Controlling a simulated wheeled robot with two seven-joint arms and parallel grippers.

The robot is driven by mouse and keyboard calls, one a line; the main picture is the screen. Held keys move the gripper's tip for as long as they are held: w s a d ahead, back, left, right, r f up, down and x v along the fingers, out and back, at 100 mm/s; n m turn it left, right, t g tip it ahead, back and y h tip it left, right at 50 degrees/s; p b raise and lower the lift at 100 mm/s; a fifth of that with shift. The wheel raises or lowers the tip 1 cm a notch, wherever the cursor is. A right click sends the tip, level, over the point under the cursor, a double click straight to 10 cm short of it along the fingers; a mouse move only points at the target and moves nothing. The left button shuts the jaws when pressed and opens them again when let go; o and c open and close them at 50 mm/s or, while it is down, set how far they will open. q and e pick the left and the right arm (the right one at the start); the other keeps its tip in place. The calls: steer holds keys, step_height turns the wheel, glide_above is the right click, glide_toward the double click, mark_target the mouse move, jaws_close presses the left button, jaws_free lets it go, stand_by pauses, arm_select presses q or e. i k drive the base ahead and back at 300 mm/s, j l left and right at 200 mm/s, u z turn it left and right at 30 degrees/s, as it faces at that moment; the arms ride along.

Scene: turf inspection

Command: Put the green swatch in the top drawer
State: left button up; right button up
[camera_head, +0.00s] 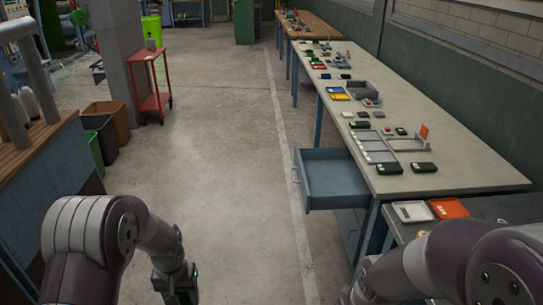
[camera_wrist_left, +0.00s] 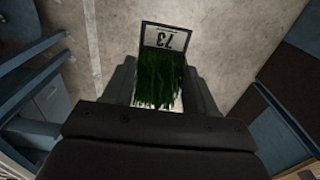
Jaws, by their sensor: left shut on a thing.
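The green swatch (camera_wrist_left: 160,78) is a tuft of green turf on a pale backing with a label reading 73, which shows upside down in the left wrist view. My left gripper (camera_wrist_left: 162,92) is shut on it, with a dark finger at each side. In the head view my left gripper (camera_head: 178,284) is low over the floor at the bottom, and the swatch is not discernible there. The top drawer (camera_head: 335,182) is blue-grey and pulled out from under the long workbench (camera_head: 440,145). My right arm shows at the bottom right; its gripper is out of view.
The workbench holds grey trays (camera_head: 375,90), dark green-topped samples (camera_head: 424,167) and small boxes. A low side table with a white tray (camera_head: 412,212) and an orange tray (camera_head: 449,208) stands at the right. A red cart (camera_head: 152,104) and bins (camera_head: 108,122) stand left. The middle floor is clear.

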mark_target(335, 181)
steer(key=i+z, duration=0.35)
steer(key=i, duration=0.3)
steer(key=i+j+z, duration=0.2)
steer(key=i+z, duration=0.15)
steer(key=i, duration=0.3)
steer(key=i+j+z, duration=0.4)
steer(key=i, duration=0.25)
steer(key=i+j+z, duration=0.35)
steer(key=i+j, duration=0.2)
steer(key=i+j+z, duration=0.1)
steer(key=z, duration=0.7)
steer(key=i+j, duration=0.05)
